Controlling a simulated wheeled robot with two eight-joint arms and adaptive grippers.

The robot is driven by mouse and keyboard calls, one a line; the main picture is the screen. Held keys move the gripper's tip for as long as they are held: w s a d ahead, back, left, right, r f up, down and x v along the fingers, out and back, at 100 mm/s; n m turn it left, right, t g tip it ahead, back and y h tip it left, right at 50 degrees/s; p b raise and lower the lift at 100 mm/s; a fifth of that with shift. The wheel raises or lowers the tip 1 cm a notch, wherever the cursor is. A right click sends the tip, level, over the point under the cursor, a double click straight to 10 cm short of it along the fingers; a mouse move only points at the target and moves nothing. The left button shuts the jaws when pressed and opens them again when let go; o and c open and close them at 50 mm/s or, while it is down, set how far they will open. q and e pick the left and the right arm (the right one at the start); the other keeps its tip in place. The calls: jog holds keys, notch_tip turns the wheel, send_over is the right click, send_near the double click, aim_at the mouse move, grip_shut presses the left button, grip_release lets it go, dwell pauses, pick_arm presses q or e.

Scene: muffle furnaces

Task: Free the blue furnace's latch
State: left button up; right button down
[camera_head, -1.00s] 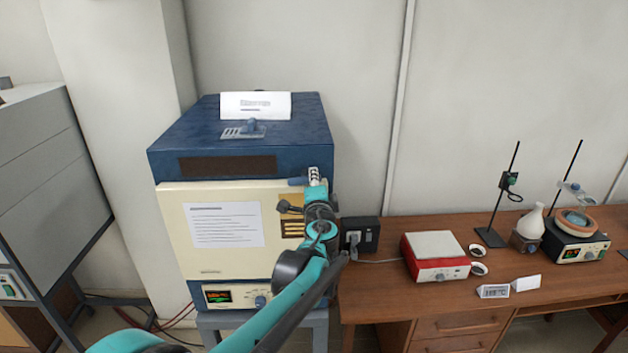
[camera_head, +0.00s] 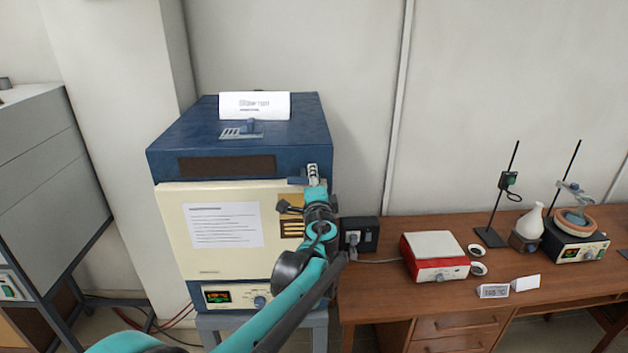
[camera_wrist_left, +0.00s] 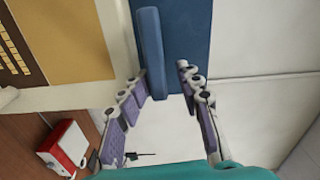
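The blue furnace (camera_head: 240,148) stands on a grey stand, its cream door (camera_head: 180,235) closed. Its latch, a blue bar (camera_head: 296,181), shows at the door's upper right edge, partly hidden by my gripper. In the left wrist view the latch bar (camera_wrist_left: 150,50) is long and rounded, and its lower end reaches between the fingers, closer to the left finger. My left gripper (camera_head: 312,170) is at the latch; in the wrist view it is open (camera_wrist_left: 162,80), its purple-padded fingers apart. Contact with the bar cannot be told. My right gripper is not in view.
A black socket box (camera_head: 360,235) is right of the furnace. A wooden desk (camera_head: 390,295) holds a red and white hotplate (camera_head: 434,256), stands and glassware. A paper sign (camera_head: 255,105) stands on the furnace. A grey cabinet (camera_head: 45,170) is at left.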

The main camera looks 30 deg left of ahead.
pick_arm(q)
jog(key=v, duration=0.8)
jog(key=shift+a, duration=0.1)
